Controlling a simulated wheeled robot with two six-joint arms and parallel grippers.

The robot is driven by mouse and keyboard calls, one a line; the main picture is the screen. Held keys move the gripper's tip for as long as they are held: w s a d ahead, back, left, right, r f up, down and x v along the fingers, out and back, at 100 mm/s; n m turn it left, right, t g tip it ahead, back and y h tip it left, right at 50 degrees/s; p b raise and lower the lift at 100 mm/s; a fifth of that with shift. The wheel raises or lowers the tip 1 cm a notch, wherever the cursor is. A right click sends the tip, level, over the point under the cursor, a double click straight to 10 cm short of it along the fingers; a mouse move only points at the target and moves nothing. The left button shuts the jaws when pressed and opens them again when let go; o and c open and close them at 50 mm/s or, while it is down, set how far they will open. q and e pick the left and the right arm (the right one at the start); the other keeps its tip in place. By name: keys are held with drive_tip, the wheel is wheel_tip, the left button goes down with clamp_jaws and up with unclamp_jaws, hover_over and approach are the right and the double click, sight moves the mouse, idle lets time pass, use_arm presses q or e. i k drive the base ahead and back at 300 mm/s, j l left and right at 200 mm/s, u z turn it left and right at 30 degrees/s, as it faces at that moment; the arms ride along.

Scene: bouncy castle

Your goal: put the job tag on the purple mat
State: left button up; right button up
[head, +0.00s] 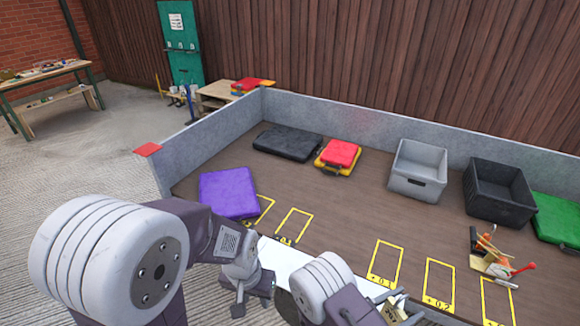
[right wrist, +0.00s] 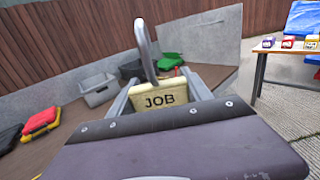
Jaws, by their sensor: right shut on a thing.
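The purple mat (head: 228,190) lies flat at the near left corner of the walled brown floor, and its top is bare. The job tag (right wrist: 160,100) is a cream plate with the word JOB and a grey loop standing up from it. My right gripper (head: 394,305) is shut on the tag, with a finger on each side of it in the right wrist view. In the head view the tag is small and partly hidden, well to the right of the mat. My left gripper (head: 254,299) is open and empty, below and right of the mat.
Behind are a black mat (head: 287,141), a red and yellow case (head: 339,155), a grey crate (head: 417,171), a black crate (head: 500,192) and a green mat (head: 558,216). Tools (head: 490,256) stand at right. Yellow outlines mark the near edge. Grey walls (head: 215,140) border the floor.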

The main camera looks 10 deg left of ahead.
sight(222, 196)
drive_tip(key=i+j+u, duration=0.25)
drive_tip(key=i+j, duration=0.3)
drive_tip(key=j, duration=0.4)
drive_tip(key=i+j+u, duration=0.2)
drive_tip(key=i+j, duration=0.4)
drive_tip(key=j, duration=0.3)
drive_tip(key=i+j+u, duration=0.25)
drive_tip(key=i+j, duration=0.4)
drive_tip(key=j, duration=0.15)
